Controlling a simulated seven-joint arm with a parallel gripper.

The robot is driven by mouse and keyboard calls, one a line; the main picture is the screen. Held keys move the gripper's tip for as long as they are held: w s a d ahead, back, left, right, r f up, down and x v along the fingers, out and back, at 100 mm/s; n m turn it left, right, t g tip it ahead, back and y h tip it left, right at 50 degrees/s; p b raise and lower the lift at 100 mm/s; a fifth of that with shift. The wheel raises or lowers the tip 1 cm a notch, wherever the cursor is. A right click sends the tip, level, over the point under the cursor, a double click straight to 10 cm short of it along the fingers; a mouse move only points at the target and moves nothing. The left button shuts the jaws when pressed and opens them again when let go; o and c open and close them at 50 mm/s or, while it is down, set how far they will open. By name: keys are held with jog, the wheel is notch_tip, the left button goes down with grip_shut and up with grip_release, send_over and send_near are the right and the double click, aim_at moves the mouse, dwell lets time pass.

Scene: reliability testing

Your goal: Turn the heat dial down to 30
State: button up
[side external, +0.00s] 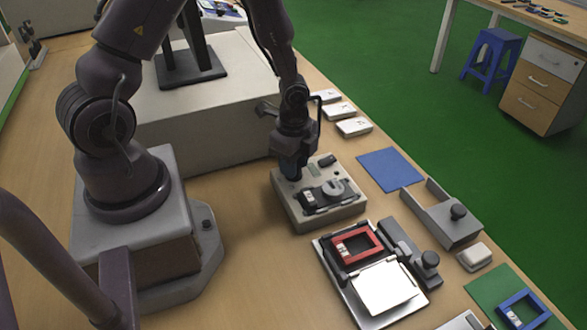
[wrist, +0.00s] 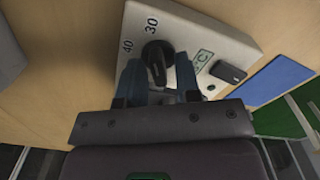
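The heat dial (wrist: 157,54) is a round black knob with a raised ridge on a pale control box (wrist: 200,24). The numbers 30 and 40 are printed beside it, at its upper left in the wrist view. I cannot tell clearly which number the dial points at. My gripper (wrist: 159,64) is open, with one blue-grey finger on each side of the dial; gaps show between fingers and knob. In the side view my gripper (side external: 292,168) points down at the back left of the box (side external: 345,213) and hides the dial.
A dark switch (wrist: 228,72) is on the box, right of the dial. A blue mat (side external: 390,169) lies right of the box. A red frame (side external: 357,243) on a metal plate and a grey bracket (side external: 440,212) stand nearby. A large pale block (side external: 215,115) is behind.

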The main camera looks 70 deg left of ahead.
jog(key=shift+r, duration=2.25)
